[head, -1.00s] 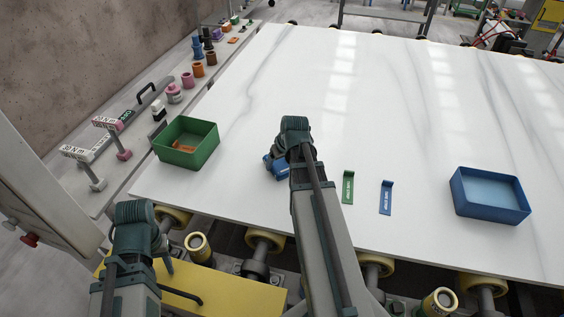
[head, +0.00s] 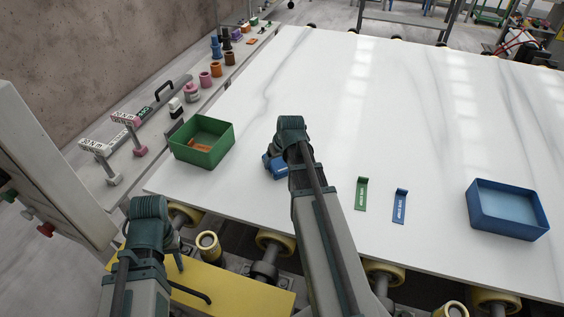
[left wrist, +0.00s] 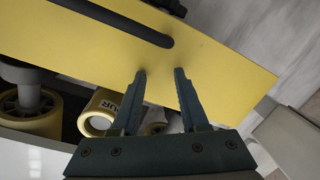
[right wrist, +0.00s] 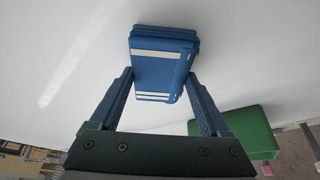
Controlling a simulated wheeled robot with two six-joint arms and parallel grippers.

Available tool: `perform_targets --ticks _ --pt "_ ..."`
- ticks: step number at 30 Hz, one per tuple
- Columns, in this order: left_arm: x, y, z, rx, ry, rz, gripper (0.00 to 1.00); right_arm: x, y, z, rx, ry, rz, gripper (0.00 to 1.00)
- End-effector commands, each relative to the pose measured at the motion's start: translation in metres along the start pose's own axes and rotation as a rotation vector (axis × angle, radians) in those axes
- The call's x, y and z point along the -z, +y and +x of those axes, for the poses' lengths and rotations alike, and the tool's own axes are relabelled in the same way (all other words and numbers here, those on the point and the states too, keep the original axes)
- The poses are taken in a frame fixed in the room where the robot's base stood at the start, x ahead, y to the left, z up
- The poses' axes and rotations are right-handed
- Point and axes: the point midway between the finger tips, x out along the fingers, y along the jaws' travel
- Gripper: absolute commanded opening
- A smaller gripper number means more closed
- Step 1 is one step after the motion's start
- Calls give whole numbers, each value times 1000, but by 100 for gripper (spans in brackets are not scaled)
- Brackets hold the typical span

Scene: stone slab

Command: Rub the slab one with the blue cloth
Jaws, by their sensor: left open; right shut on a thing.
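The white, grey-veined stone slab (head: 330,110) lies flat and fills most of the head view. My right gripper (right wrist: 158,78) is shut on the blue cloth (right wrist: 160,72), which looks like a folded pad with white stripes. In the head view the cloth (head: 272,167) shows beside my right arm, over the near left part of the slab. My right wrist hides part of it, and I cannot tell whether it touches the slab. My left gripper (left wrist: 160,74) is open and empty above a yellow panel (left wrist: 220,65), off the slab's near edge.
A green box (head: 203,158) with an orange thing in it stands on the slab, left of the cloth. A green strip (head: 361,194), a blue strip (head: 400,206) and a blue tray (head: 508,228) lie to the right. Yellow rollers (head: 275,240) line the near edge. The slab's middle is clear.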

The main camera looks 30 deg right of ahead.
Motion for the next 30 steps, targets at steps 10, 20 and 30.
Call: perform_targets --ticks 10,20,30 --pt "0 0 0 0 0 0 44 11 -12 4 0 1 1 36" --pt "0 0 1 0 0 0 44 21 -23 10 -1 1 -1 36" --pt "0 0 3 0 0 0 44 32 -37 17 1 1 0 36"
